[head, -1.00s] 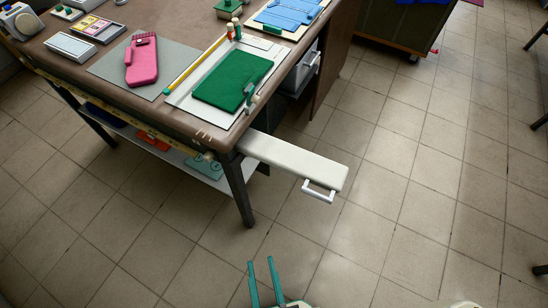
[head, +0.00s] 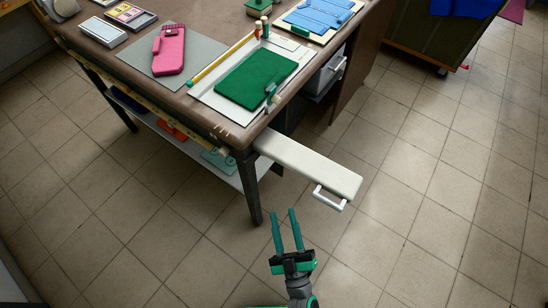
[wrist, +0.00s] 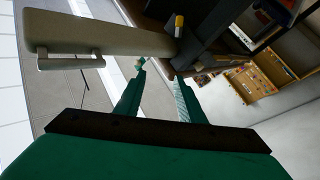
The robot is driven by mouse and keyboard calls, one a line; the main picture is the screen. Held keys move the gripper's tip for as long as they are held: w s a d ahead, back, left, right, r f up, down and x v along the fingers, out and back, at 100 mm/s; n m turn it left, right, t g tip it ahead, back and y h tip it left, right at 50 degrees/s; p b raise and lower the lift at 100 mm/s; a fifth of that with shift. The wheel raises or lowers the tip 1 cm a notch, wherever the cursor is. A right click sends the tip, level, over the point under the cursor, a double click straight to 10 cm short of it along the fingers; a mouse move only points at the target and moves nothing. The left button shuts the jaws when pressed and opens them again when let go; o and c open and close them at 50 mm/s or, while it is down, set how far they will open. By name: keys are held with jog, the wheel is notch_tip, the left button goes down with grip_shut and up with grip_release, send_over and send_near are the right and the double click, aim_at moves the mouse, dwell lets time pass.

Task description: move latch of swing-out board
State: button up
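The swing-out board (head: 310,166) is a long cream board sticking out from under the table's near right corner. It has a white bar handle (head: 330,198) at its outer end. In the wrist view the board (wrist: 100,36) runs across the upper left, with its handle (wrist: 70,63) below it. My gripper (head: 283,212) has green fingers, apart and empty, below and left of the handle, near the table leg. In the wrist view the fingers (wrist: 159,71) are spread with nothing between them. I cannot clearly make out the latch; a small yellow-ended piece (wrist: 179,24) shows by the board's table end.
The brown table (head: 135,60) carries a green pad (head: 256,78), a pink case (head: 170,48) and a blue folded item (head: 315,15). Its dark leg (head: 248,185) stands left of the board. The tiled floor to the right is clear. A dark bin (head: 440,40) stands at the back right.

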jog(key=w+d+f+n+g+y, duration=0.35)
jog(key=w+n+y, duration=0.25)
jog(key=w, duration=0.3)
jog(key=w+d+f+n+g+y, duration=0.2)
jog(key=w+f+n+g+y, duration=0.1)
jog(key=w+n+g+y, duration=0.4)
jog(key=w+a+r+m+t, duration=0.1)
jog(key=w+a+r+t, duration=0.1)
jog(key=w+a, duration=0.5)
jog(key=shift+a+r+m+h, duration=0.3)
jog(key=shift+a+r, duration=0.35)
jog(key=shift+a, duration=0.05)
grip_shut()
